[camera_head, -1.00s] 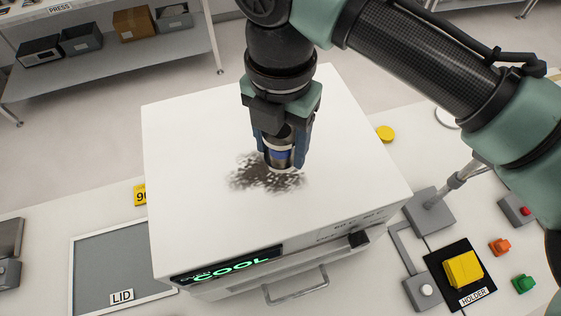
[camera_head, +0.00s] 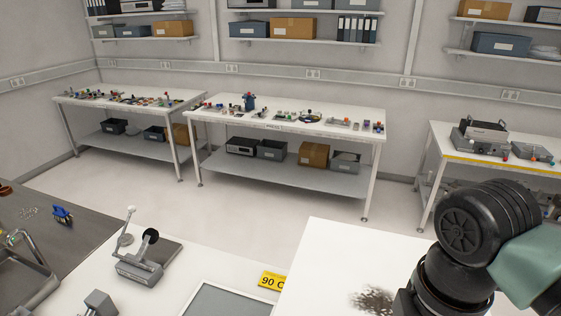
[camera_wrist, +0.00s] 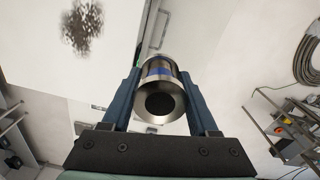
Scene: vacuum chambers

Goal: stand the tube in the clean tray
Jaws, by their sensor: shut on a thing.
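My gripper (camera_wrist: 160,74) is shut on the tube (camera_wrist: 158,98), a metal cylinder with a blue band and a dark round end facing the wrist camera. The tube sits between the two blue fingers. In the head view only part of my arm shows at the lower right, and my gripper and the tube are out of that view.
A white oven-like box (camera_head: 330,262) with a dark speckled patch on top is at the lower right. A yellow 90 C sign (camera_head: 272,281), a grey panel (camera_head: 225,302) and a lever device (camera_head: 140,262) are left of it. Cluttered benches (camera_head: 290,122) stand across open floor.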

